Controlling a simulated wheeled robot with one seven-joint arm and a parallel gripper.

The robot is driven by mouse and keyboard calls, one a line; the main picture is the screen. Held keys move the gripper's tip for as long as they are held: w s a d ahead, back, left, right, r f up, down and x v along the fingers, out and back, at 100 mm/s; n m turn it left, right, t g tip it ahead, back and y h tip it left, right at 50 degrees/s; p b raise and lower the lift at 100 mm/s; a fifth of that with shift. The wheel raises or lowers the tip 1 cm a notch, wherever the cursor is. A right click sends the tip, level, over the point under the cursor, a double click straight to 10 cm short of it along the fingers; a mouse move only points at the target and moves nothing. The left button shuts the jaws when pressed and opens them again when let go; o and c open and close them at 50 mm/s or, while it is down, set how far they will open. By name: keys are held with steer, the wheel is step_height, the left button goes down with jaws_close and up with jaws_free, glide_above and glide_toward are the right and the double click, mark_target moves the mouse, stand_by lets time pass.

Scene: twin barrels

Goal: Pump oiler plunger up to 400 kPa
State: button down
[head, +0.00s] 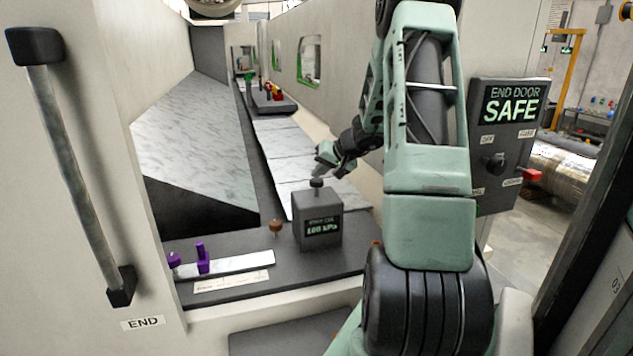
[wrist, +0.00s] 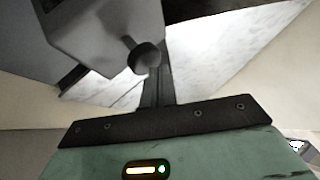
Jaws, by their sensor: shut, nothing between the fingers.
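The oiler (head: 318,222) is a dark grey box on the dark ledge inside the end opening. Its lit green display appears to read 100 kPa, though the digits are blurred. Its plunger, with a dark round knob (head: 316,182), stands up from the top. My gripper (head: 319,174) is shut and empty, its tip just above the knob; I cannot tell whether they touch. In the wrist view the oiler body (wrist: 95,35) fills the upper left, with the knob (wrist: 145,58) sticking out; my fingertips are not clearly visible there.
Left of the oiler are a brown knob (head: 275,227) and a pale plate (head: 228,264) with purple posts. A control box (head: 509,145) reading END DOOR SAFE is at right. A grab handle (head: 75,170) is at left. Machine walls flank the opening.

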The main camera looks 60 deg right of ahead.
mark_target(319, 181)
steer(key=shift+f+b, duration=1.1)
steer(key=shift+b, duration=0.3)
stand_by(1.1)
steer(key=shift+r, duration=1.55)
steer(key=shift+r+p, duration=1.35)
steer(key=shift+r, duration=1.15)
stand_by(0.4)
